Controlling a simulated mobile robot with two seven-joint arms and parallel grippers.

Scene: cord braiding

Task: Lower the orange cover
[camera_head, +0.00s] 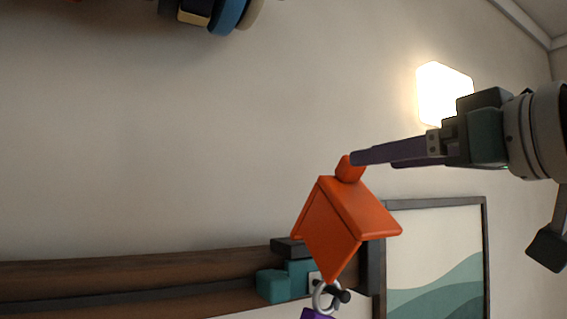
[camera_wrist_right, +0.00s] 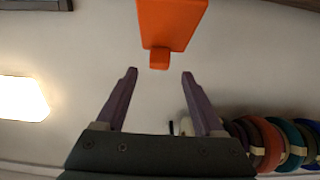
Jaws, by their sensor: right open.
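The orange cover (camera_head: 345,220) is a box-like hood with a small knob (camera_head: 349,168). In the head view it hangs tilted above a teal fixture (camera_head: 285,282) with a metal ring (camera_head: 318,300). My right gripper (camera_head: 356,158) comes in from the right with its purple fingers at the knob. In the right wrist view the gripper (camera_wrist_right: 159,73) is open. The cover (camera_wrist_right: 172,20) and its knob (camera_wrist_right: 159,60) are just ahead of the fingertips, between their lines, with nothing gripped. Whether a finger touches the knob cannot be told. My left gripper does not show.
Brown wooden rails (camera_head: 130,275) run along the wall left of the cover. A framed picture (camera_head: 486,250) hangs at the lower right, and a lit lamp (camera_head: 443,92) is above my right arm. Several coloured spools (camera_wrist_right: 270,143) show at the right wrist view's lower right.

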